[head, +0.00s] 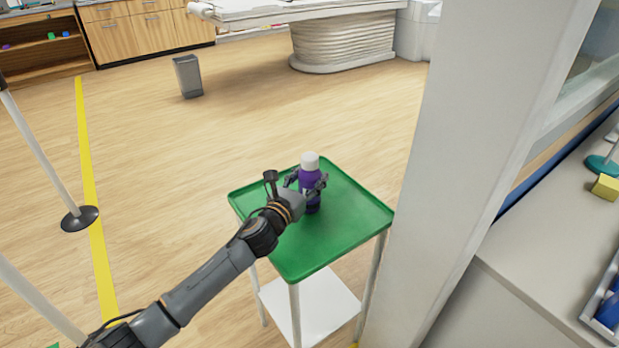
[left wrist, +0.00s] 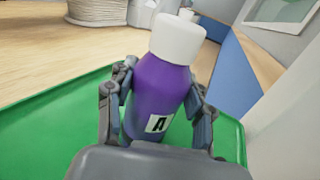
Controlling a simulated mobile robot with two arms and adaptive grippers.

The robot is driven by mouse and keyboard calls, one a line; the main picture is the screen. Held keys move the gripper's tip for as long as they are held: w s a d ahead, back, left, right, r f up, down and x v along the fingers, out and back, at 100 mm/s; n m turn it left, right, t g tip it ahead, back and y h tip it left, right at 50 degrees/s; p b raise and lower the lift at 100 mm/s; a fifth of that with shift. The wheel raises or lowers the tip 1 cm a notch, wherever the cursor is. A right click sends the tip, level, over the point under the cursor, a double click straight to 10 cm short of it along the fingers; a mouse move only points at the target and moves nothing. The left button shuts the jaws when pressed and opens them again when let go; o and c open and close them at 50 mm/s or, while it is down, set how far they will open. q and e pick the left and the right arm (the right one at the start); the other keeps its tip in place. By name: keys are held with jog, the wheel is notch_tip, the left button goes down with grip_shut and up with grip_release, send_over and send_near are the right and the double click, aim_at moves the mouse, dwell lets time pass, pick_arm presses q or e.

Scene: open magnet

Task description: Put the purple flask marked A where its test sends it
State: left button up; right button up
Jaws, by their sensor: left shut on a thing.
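The purple flask (head: 309,181) with a white cap stands upright at the green tray top (head: 342,232) of a small side table. It also shows in the left wrist view (left wrist: 160,90), with a white label bearing a black A. My left gripper (head: 307,187) is shut on the flask, one finger on each side of its body. I cannot tell whether the flask's base touches the tray. My right gripper is not in view.
A pale pillar (head: 470,150) stands close to the right of the table. A counter (head: 520,290) lies beyond it. A yellow floor line (head: 92,190) and posts with a black base (head: 80,218) are at left. A grey bin (head: 187,76) stands behind; the middle floor is clear.

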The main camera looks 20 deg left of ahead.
pick_arm(q)
jog(key=o, duration=1.3)
jog(key=shift+f, duration=0.1)
jog(key=shift+o, duration=0.2)
jog(key=shift+s+r, duration=0.1)
jog(key=shift+r, duration=0.1)
jog(key=s+a, duration=0.2)
jog(key=s, duration=0.9)
jog(key=shift+s+a, duration=0.15)
jog(key=shift+s, duration=0.2)
jog(key=shift+f, duration=0.1)
